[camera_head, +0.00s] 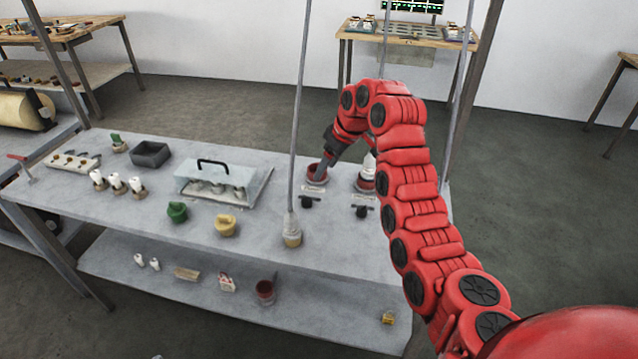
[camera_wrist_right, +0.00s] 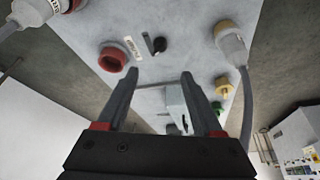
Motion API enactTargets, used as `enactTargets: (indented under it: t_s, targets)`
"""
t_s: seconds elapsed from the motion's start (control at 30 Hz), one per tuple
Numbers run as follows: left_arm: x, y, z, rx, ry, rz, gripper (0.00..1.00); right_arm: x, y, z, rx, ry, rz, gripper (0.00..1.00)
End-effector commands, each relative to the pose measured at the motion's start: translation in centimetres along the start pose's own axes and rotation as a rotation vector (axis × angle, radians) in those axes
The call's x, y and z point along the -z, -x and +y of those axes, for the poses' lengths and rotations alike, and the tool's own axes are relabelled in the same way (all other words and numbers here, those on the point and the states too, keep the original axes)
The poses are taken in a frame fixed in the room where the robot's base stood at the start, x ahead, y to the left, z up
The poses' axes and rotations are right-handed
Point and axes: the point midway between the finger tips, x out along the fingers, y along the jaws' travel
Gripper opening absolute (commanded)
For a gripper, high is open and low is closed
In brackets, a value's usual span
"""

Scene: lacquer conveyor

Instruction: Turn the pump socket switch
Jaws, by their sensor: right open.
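The grey bench top has an empty red socket (camera_head: 317,175), which also shows in the right wrist view (camera_wrist_right: 112,60). In front of it are a small white label (camera_head: 314,189) and a black switch knob (camera_head: 309,201). In the wrist view the knob (camera_wrist_right: 157,45) is upright beside the label, whose text is too small to read surely. A second black switch (camera_head: 361,211) is to the right, in front of a red socket holding a white plug (camera_head: 369,163). My right gripper (camera_head: 326,170) is open and empty, pointing down near the empty red socket, fingers (camera_wrist_right: 160,74) apart from the knob.
A yellow socket with a grey plug and hanging cable (camera_head: 291,230) is left of the knobs. Green (camera_head: 177,212) and yellow (camera_head: 226,226) sockets and a clear-covered box (camera_head: 222,181) are farther left. A grey bin (camera_head: 150,154) stands at far left.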

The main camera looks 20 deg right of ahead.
Motion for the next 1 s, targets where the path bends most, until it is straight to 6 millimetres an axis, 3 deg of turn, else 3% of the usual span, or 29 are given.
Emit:
enactTargets:
  t_s: [0.2, 0.77, 1.0]
  targets:
    - [0.0, -0.1, 0.0, 0.0, 0.0, 0.0, 0.5, 0.0, 1.9, 0.0, 0.002, 0.0, -0.002, 0.68]
    - [0.0, -0.2, 0.0, 0.0, 0.0, 0.0, 0.5, 0.0, 2.3, 0.0, 0.001, 0.0, -0.002, 0.68]
    - [0.7, -4.2, -0.2, 0.0, 0.0, 0.0, 0.5, 1.6, 6.0, 0.0, 0.001, 0.0, -0.002, 0.68]
